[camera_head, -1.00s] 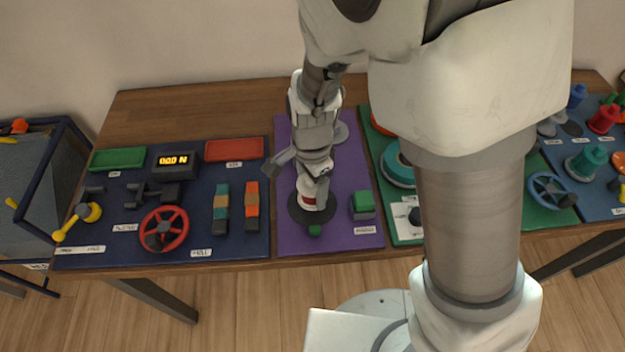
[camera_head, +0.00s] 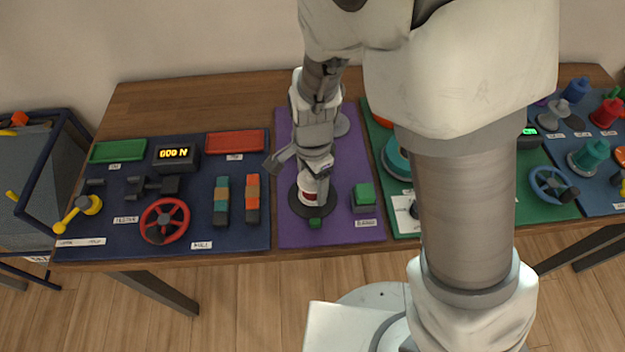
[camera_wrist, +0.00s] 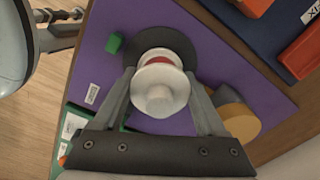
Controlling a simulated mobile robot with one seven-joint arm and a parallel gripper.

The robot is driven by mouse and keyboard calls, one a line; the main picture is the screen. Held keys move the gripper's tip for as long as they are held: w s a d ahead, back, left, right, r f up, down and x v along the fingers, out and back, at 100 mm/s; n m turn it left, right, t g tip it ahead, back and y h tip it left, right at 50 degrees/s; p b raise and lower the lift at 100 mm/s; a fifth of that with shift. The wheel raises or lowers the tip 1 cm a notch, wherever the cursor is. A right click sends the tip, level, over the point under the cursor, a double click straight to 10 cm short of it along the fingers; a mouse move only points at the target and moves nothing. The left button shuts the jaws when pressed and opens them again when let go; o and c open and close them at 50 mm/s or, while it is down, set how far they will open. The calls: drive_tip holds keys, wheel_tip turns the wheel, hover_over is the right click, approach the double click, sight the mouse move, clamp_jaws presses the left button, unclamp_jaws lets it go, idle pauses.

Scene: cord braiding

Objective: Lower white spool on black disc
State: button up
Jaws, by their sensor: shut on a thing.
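The white spool (camera_wrist: 159,92) with a red band is between the two fingers of my gripper (camera_wrist: 160,85) in the wrist view. My gripper is shut on it. The black disc (camera_wrist: 184,46) lies on the purple mat behind and below the spool and is partly hidden by it. In the head view the spool (camera_head: 309,193) is upright over the black disc (camera_head: 327,203), under my gripper (camera_head: 311,176). I cannot tell whether the spool's base touches the disc.
The purple mat (camera_head: 345,232) also bears a green block (camera_head: 363,195), a small green piece (camera_head: 315,223) at the disc's front edge, and a grey round thing (camera_head: 341,125) behind. A blue panel (camera_head: 110,208) with a red wheel (camera_head: 165,222) lies left. A green panel lies right.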

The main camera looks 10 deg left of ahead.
drive_tip(key=shift+f, duration=0.2)
drive_tip(key=shift+f, duration=0.3)
drive_tip(key=o, duration=1.2)
drive_tip(key=shift+r, duration=0.1)
wheel_tip(320, 180, up, 8)
drive_tip(key=p, duration=0.7)
